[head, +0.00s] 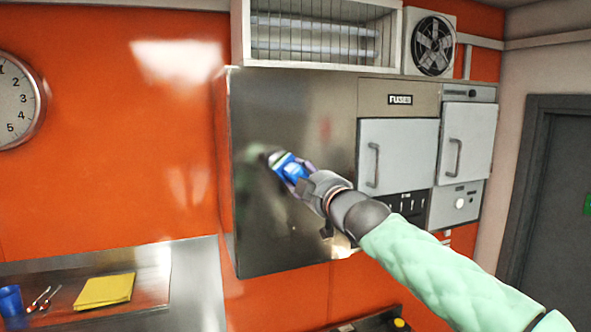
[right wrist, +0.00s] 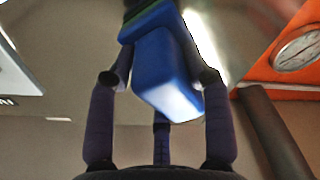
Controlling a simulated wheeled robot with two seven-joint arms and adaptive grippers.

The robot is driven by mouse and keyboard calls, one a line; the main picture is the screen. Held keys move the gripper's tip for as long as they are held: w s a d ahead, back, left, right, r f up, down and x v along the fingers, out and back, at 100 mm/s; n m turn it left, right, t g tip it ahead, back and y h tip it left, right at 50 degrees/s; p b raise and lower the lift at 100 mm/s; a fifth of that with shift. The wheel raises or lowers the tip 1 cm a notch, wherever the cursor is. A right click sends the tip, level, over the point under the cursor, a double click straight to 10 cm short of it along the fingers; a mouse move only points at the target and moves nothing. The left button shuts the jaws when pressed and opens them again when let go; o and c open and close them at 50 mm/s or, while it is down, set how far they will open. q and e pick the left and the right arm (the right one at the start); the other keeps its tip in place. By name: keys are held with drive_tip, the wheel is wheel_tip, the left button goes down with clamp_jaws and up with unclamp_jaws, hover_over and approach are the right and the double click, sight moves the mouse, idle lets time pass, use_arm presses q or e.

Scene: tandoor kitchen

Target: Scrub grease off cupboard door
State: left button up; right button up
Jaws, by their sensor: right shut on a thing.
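My right gripper (head: 298,178) is shut on a blue scrubber (head: 287,166) with a green layer. The scrubber is up against the steel cupboard door (head: 285,105), left of the door's middle; exact contact cannot be told. In the right wrist view the scrubber (right wrist: 165,75) sits between the dark fingers, its green side toward the steel. A dull greenish smear (head: 252,158) shows on the door by the scrubber; the gripper hides part of the door. My left gripper is out of view.
White-doored units (head: 398,155) with handles stand right of the cupboard. A vent fan (head: 432,45) is above. A yellow cloth (head: 104,291) and a blue cup (head: 10,300) lie at lower left. A grey door (head: 555,200) is at far right.

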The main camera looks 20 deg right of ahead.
drive_tip(key=shift+d+p, duration=0.5)
drive_tip(key=shift+p, duration=0.1)
drive_tip(key=shift+w+d+p, duration=0.1)
drive_tip(key=shift+d+p, duration=0.6)
drive_tip(key=shift+d, duration=1.25)
